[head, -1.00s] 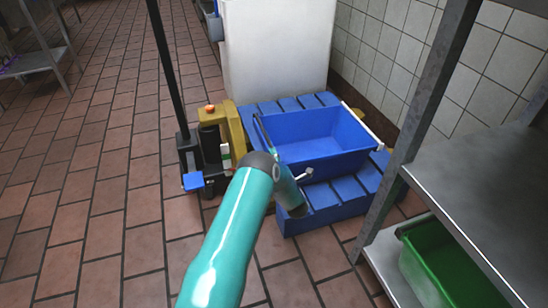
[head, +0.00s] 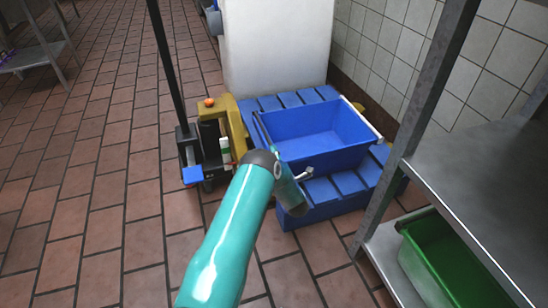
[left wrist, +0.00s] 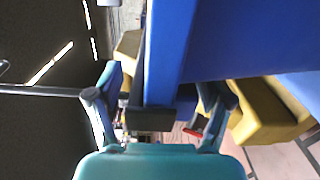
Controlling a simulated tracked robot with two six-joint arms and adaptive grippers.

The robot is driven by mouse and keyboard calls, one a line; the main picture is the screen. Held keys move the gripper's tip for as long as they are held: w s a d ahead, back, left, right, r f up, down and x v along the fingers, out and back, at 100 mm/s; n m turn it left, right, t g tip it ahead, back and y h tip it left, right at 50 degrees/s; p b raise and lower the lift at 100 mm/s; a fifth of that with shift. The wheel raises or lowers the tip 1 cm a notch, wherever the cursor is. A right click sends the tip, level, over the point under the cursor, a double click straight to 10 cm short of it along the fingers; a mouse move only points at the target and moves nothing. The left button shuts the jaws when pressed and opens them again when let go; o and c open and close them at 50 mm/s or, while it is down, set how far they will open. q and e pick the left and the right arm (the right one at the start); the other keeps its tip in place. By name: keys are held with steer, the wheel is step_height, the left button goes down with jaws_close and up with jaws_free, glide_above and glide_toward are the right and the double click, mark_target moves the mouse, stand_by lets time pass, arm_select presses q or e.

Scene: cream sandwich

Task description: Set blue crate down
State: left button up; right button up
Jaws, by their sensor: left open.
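The blue crate (head: 325,159) sits on the slatted blue pallet (head: 335,196) in the head view, open side up and empty. It looks level; its underside is hidden. My left arm's teal links reach in from the bottom and cover the crate's near left corner. They hide most of my left gripper in the head view. In the left wrist view my left gripper (left wrist: 160,105) is open, its two fingers on either side of a blue wall (left wrist: 168,50), apparently the crate's. I cannot tell whether they touch it. My right gripper is not in view.
A yellow pallet jack (head: 238,127) with a black upright stands left of the crate. A white block (head: 275,45) rises behind. A metal shelf (head: 490,190) with a green crate (head: 455,268) stands close on the right.

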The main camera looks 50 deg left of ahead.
arm_select(q)
steer(key=d+f+m+t+h+p, duration=0.15)
steer(key=d+f+m+h, duration=0.4)
steer(key=d, duration=0.95)
steer(key=d+f+m+t+h+p, duration=0.1)
steer(key=d+f+m+h+p, duration=0.15)
steer(key=d+m+h, duration=0.9)
steer(key=s+d+r+m+g+h, duration=0.2)
steer(key=s+d+m+g+h, duration=0.2)
steer(key=s+d+m, duration=1)
steer(key=s+d+g, duration=0.3)
steer(key=s+d, duration=0.4)
steer(key=d, duration=0.2)
steer(key=shift+s+d+r, duration=0.15)
steer(key=shift+s+d, duration=0.1)
steer(key=shift+s, duration=0.15)
steer(key=shift+r+g+p, duration=0.1)
steer(key=shift+g+p, duration=0.15)
steer(key=shift+p, duration=0.1)
